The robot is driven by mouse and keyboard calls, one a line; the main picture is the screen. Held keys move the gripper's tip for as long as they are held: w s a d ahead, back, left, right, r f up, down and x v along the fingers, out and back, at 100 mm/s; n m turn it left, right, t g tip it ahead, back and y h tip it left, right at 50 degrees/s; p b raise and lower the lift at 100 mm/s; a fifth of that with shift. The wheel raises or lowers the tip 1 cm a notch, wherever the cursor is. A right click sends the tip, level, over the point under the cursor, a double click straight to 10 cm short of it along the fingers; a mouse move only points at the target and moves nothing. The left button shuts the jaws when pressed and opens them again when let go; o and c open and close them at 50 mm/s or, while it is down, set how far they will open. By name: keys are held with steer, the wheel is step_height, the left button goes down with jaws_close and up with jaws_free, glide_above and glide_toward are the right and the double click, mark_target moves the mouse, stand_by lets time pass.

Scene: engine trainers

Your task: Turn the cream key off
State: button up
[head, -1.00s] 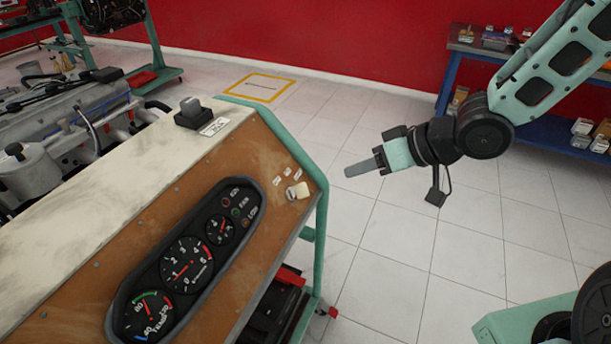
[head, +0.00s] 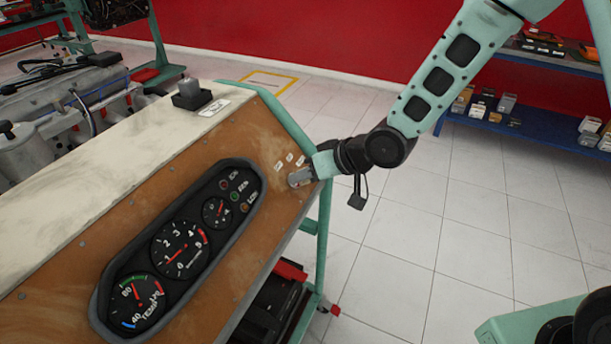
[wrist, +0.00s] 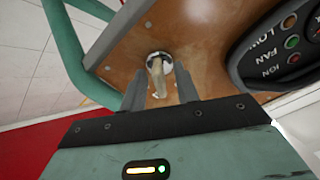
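The cream key (wrist: 158,80) sticks out of a round metal lock (wrist: 164,58) on the brown panel in the wrist view. My gripper (wrist: 160,73) is open, with one finger on each side of the key and a gap showing on both sides. In the head view my gripper (head: 300,178) is at the panel's right edge, and its fingers hide most or all of the key there.
The gauge cluster (head: 180,245) sits left of the key on the brown panel (head: 262,135). A green frame tube (head: 325,215) runs along the panel's right edge, close to my gripper. Open tiled floor (head: 440,240) lies to the right.

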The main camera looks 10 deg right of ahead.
steer(key=shift+w+a+f, duration=0.1)
steer(key=shift+a+f, duration=0.05)
steer(key=shift+f, duration=0.05)
jaws_close()
steer(key=shift+n, duration=0.3)
steer(key=shift+n+b, duration=1.1)
steer(key=shift+n, duration=1.4)
